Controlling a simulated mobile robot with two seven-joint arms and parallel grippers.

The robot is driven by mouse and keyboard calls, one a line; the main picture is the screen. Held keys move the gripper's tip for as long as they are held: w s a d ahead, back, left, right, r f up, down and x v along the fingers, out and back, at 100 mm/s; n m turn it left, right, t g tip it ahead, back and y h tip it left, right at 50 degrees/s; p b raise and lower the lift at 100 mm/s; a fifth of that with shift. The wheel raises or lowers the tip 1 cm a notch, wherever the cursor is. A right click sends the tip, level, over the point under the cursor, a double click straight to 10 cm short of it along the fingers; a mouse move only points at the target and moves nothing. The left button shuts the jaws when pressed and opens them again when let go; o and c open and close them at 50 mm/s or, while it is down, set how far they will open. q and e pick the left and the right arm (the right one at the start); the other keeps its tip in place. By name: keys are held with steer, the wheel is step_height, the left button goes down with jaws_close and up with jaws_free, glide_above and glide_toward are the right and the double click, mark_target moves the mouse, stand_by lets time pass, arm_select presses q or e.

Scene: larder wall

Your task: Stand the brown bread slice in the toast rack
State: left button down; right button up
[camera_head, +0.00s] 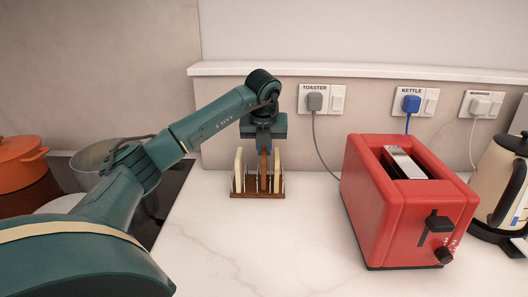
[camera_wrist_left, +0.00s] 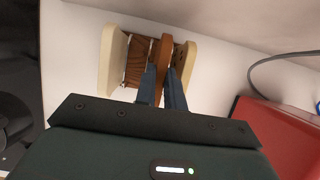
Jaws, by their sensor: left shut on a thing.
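The toast rack (camera_head: 257,194) stands on the worktop near the wall; its wooden base also shows in the left wrist view (camera_wrist_left: 137,68). A pale slice (camera_head: 239,170) stands at its left end and another pale slice (camera_head: 278,168) at its right end. My left gripper (camera_head: 264,150) is above the rack, pointing down. Its fingers (camera_wrist_left: 164,88) are shut on the brown bread slice (camera_wrist_left: 162,55), which is upright between the pale slices, nearer the right one. Its lower part overlaps the rack; whether it touches the base I cannot tell. My right gripper is out of view.
A red toaster (camera_head: 400,215) stands right of the rack, with a kettle (camera_head: 500,185) beyond. Pans (camera_head: 100,155) sit on the dark hob at left. Sockets (camera_head: 320,98) and a grey cord are on the wall behind. The worktop in front of the rack is clear.

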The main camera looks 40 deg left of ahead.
arm_select(q)
steer(key=shift+f, duration=0.6)
steer(key=c, duration=1.8)
jaws_free()
steer(key=shift+f, duration=0.1)
steer(key=shift+o, duration=0.2)
steer(key=v, duration=1.2)
steer(key=shift+w, duration=0.1)
